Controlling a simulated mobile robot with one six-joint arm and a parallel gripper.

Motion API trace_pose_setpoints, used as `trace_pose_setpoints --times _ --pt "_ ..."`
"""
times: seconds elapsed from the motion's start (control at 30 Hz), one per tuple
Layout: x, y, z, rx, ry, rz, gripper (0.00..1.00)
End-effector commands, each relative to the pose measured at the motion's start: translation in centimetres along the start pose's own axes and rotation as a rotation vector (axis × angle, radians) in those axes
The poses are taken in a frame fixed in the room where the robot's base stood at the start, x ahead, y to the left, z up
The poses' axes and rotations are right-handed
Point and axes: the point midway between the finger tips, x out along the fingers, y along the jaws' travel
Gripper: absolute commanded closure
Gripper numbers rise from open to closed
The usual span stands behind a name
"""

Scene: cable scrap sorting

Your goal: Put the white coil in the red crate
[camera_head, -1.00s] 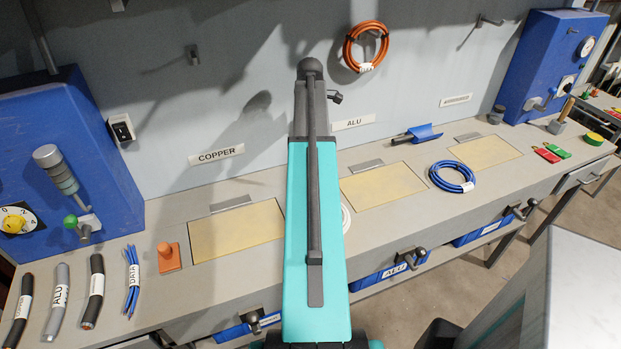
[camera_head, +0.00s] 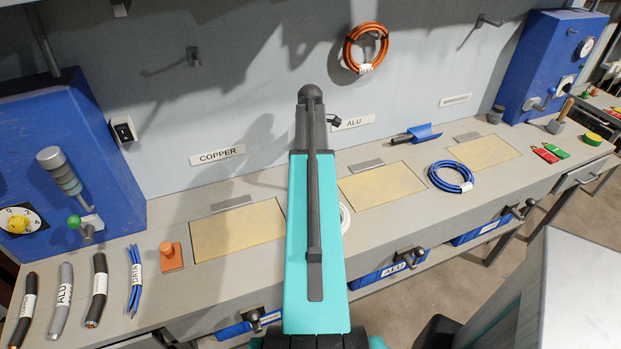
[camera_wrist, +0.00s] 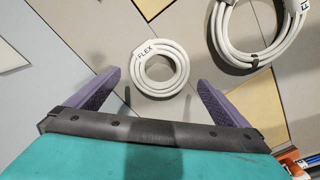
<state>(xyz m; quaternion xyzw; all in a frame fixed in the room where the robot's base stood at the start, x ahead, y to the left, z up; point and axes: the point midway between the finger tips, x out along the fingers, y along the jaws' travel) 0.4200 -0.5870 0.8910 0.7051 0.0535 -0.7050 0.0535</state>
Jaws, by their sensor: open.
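A small white coil (camera_wrist: 160,68) with a FLEX label lies flat on a grey surface in the wrist view. My gripper (camera_wrist: 157,82) is open and empty, with its two purple fingers apart on either side of the coil's near part. The coil seems lower than the fingertips, but I cannot tell the gap. A larger white coil (camera_wrist: 238,60) with a dark tie lies to its right. In the head view, a sliver of white coil (camera_head: 346,217) shows beside my arm, which hides the rest and the gripper. No red crate can be made out.
The bench has yellow panels (camera_head: 238,233), a blue coil (camera_head: 451,177), a blue scoop (camera_head: 418,134) and an orange block (camera_head: 171,257). Several cable pieces (camera_head: 64,300) lie at the left. An orange coil (camera_head: 365,47) hangs on the wall. Blue machines (camera_head: 70,165) flank the bench.

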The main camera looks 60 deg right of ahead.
Motion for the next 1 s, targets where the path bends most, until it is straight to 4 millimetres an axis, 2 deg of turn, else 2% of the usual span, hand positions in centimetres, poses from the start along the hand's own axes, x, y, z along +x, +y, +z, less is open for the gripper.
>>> trace_pose_setpoints --times 0.37,0.8,1.0 --pt "0.6 0.0 0.1 0.001 0.000 -0.001 0.00" --pt "4.2 0.0 0.1 0.001 -0.001 -0.002 0.00" --pt "5.1 0.0 0.1 0.002 0.000 0.000 0.00"
